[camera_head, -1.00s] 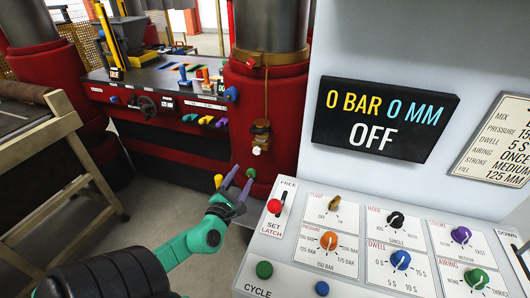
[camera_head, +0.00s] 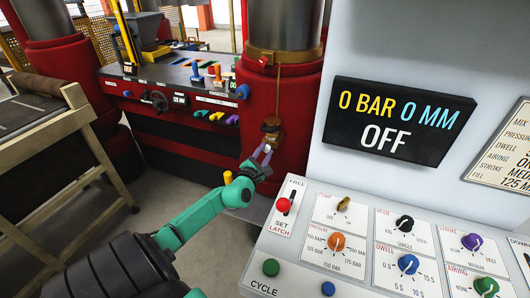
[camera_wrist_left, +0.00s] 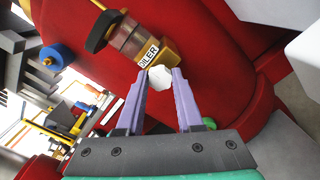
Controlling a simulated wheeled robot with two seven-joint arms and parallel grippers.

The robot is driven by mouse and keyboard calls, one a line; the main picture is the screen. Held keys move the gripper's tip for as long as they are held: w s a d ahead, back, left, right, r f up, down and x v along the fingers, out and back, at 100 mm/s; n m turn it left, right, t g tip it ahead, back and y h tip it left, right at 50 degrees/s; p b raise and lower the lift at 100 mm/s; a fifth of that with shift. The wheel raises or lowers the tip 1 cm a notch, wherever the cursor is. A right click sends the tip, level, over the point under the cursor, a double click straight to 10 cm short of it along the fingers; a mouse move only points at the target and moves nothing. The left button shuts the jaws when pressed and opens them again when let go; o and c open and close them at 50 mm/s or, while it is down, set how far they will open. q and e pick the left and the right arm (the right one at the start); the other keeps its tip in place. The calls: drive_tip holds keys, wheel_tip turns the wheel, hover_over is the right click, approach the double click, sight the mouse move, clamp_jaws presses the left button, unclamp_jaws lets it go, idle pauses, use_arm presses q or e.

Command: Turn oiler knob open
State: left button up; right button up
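The oiler (camera_head: 271,128) is a small brass and amber fitting on the red column, and it shows labelled in the left wrist view (camera_wrist_left: 136,42). Its white faceted knob (camera_wrist_left: 159,79) sits at its lower end, between the fingertips of my left gripper (camera_wrist_left: 160,76). The purple fingers are apart on either side of the knob, with a small gap visible at least on one side. In the head view my left gripper (camera_head: 262,154) is just below the oiler and partly covers the knob. My right gripper is not in view.
A grey control panel (camera_head: 375,235) with coloured knobs and a red latch lever (camera_head: 284,204) stands to the right. A black display (camera_head: 392,118) reads 0 BAR, 0 MM, OFF. A wooden-framed table (camera_head: 40,130) stands at left.

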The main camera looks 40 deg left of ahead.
use_arm(q)
clamp_jaws()
drive_tip(key=shift+f, duration=0.1)
